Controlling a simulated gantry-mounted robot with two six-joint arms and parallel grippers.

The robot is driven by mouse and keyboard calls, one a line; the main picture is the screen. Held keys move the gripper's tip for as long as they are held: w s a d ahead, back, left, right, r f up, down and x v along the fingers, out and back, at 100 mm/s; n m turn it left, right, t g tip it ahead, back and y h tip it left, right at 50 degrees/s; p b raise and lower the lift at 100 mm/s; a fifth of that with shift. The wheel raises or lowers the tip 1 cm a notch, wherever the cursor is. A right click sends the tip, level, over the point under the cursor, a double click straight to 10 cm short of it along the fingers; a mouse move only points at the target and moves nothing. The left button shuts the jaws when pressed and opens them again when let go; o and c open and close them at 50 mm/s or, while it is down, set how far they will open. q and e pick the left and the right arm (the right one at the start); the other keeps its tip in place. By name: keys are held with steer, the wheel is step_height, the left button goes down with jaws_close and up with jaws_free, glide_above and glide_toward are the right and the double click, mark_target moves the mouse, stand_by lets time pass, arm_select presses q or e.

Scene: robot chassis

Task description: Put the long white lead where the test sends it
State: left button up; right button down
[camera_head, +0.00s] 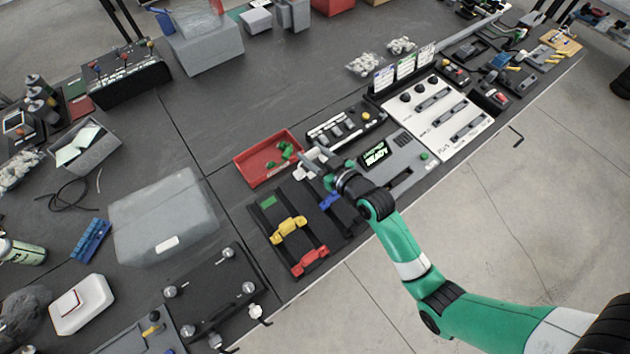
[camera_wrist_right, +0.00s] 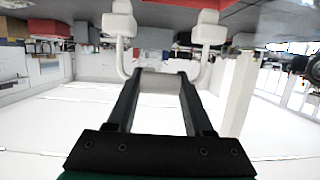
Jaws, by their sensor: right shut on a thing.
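I cannot make out the long white lead for certain in either view. My right gripper (camera_head: 312,162) is at the middle of the bench, by the right end of a red tray (camera_head: 243,166) with small green pieces in it. Its light grey fingers also show in the right wrist view (camera_wrist_right: 165,28), spaced apart. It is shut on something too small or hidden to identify. A grey tester (camera_head: 408,158) with a lit green display stands just right of this gripper. My left gripper is out of view.
A black rack (camera_head: 265,222) with yellow, red and blue clips lies in front of the tray. A white panel (camera_head: 455,142) with knobs and slots is to the right, cards (camera_head: 407,66) standing behind it. Dark bench is clear behind the tray. A dark cable (camera_head: 72,190) lies at left.

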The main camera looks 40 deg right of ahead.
arm_select(q)
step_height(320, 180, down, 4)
steer(key=b, duration=0.2)
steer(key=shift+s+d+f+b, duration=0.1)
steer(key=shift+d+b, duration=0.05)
steer(key=shift+b, duration=0.2)
arm_select(e)
steer(key=w+d+f, duration=0.1)
steer(key=d+f, duration=0.1)
steer(key=w+d+f, duration=0.1)
steer(key=f, duration=0.1)
steer(key=shift+w+d, duration=0.3)
steer(key=shift+d, duration=0.05)
arm_select(q)
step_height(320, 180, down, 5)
steer(key=b, duration=0.5)
arm_select(e)
step_height(320, 180, down, 6)
steer(key=shift+r, duration=0.1)
steer(key=shift+f, duration=0.2)
stand_by(0.3)
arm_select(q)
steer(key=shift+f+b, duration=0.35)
arm_select(e)
steer(key=shift+f, duration=0.3)
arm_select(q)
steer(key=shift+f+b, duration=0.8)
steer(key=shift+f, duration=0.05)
arm_select(e)
steer(key=shift+f, duration=0.95)
